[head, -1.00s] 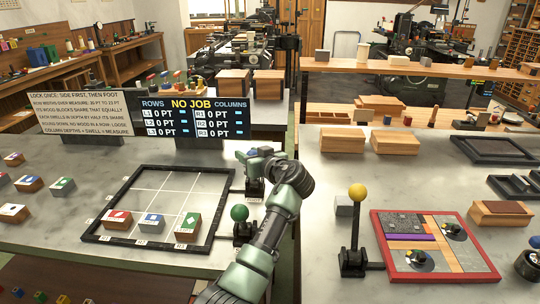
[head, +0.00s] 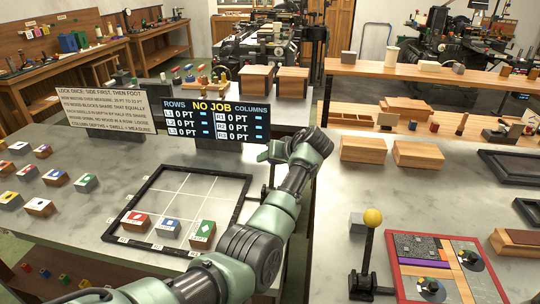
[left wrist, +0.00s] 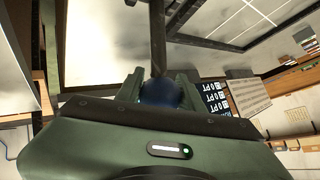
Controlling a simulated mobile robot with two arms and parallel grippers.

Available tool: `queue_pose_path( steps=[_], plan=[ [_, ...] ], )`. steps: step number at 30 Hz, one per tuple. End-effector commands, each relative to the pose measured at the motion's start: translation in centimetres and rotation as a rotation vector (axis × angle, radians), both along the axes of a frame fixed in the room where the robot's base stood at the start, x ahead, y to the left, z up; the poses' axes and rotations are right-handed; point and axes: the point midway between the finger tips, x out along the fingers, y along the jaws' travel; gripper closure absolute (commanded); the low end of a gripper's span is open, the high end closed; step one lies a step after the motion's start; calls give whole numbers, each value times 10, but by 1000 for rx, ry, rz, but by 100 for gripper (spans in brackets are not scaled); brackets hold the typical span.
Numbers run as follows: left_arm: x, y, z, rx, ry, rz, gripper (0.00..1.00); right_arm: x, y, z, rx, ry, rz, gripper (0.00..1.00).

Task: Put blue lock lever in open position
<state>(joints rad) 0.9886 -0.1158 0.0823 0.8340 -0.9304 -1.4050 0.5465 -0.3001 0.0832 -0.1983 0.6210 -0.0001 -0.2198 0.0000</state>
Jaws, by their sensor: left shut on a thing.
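The blue knob (left wrist: 160,94) of the lock lever shows in the left wrist view between the two fingers of my left gripper (left wrist: 160,82). The gripper is shut on it. The lever's dark stem (left wrist: 157,38) runs from the knob to the top of that view. In the head view my left gripper (head: 272,152) is beside the right far corner of the black frame (head: 234,208). There the blue knob is hidden, so I cannot tell the lever's exact angle. My right gripper is not in view.
A yellow-knobbed lever (head: 373,218) and a red-rimmed tray (head: 395,270) are on the right table.

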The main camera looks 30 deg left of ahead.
Motion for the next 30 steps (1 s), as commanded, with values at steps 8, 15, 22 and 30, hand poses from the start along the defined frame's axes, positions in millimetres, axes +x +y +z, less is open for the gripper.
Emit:
queue_pose_path(
  steps=[8,15,22,30],
  plan=[
    [-1,1,-4,-3,13,1,100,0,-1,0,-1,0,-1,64],
    [-1,1,-4,-3,13,1,43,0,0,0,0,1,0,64],
    [-1,1,-2,-2,11,1,41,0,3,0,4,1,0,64],
    [-6,-13,9,-1,7,-1,41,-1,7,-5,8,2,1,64]
  ],
)
